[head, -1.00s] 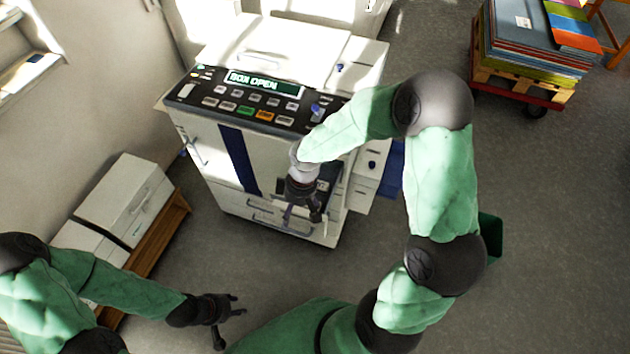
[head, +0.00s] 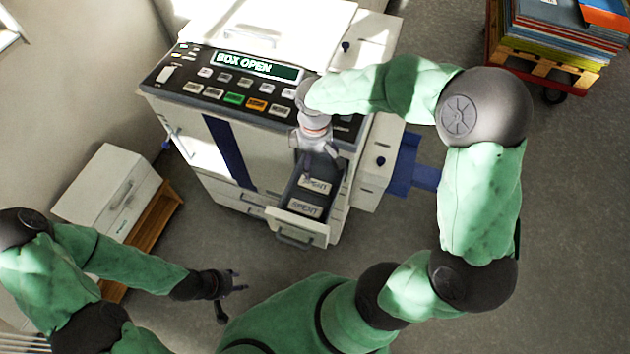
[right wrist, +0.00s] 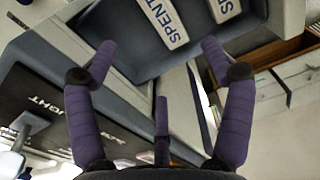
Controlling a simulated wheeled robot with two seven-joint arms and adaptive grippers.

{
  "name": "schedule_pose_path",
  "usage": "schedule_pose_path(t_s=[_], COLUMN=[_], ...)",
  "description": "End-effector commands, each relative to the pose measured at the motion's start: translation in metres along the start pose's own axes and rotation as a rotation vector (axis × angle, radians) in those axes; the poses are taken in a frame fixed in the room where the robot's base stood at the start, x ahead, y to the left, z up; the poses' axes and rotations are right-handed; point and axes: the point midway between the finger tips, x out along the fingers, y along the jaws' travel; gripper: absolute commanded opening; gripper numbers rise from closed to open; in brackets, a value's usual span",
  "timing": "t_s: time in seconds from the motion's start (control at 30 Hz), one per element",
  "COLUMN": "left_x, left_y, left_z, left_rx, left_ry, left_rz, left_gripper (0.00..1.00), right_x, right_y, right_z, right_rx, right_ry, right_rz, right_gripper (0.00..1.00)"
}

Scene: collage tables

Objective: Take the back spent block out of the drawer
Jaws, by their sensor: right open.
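The drawer (head: 284,222) stands pulled out at the front of the white copier. Two pale blocks marked SPENT lie in it, one behind the other. The back spent block (head: 315,185) is deeper in the drawer, nearer the copier; the front spent block (head: 304,208) is near the handle. In the right wrist view the back block (right wrist: 165,24) is nearer the middle, and the front block (right wrist: 224,9) is cut by the top edge. My right gripper (head: 320,160) is open and empty above the drawer's back part. My left gripper (head: 238,292) is open and empty, low at left.
The copier's control panel (head: 235,82) reads BOX OPEN and rises just behind my right gripper. A white cabinet (head: 110,190) on a wooden bench stands at left. A loaded pallet cart (head: 550,70) is at far right. The floor before the drawer is clear.

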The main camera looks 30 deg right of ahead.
Motion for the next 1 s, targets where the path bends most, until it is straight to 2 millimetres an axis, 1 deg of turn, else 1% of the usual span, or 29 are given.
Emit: schedule_pose_path(t_s=[0.17,0.43,0.67,0.9,1.0], left_x=[0.004,0.017,0.021,0.037,0.040], left_y=[-0.002,-0.006,-0.008,-0.013,-0.015], left_z=[0.000,-0.001,-0.001,-0.001,-0.001], left_rx=[0.000,0.000,0.000,0.000,0.000], left_ry=[0.000,0.000,0.000,0.000,0.000], left_rz=[0.000,0.000,0.000,0.000,0.000], left_gripper=[0.40,0.40,0.40,0.40,0.40], right_x=[0.011,0.051,0.064,0.098,0.107], right_y=[0.000,0.000,0.000,-0.001,-0.001], right_z=[0.001,0.001,0.001,0.004,0.004], right_rx=[0.000,0.000,0.001,0.001,0.001], right_ry=[-0.001,-0.001,0.001,-0.001,0.000], right_rz=[0.000,-0.001,0.000,-0.001,0.000], right_gripper=[0.82,0.82,0.82,0.82,0.82])
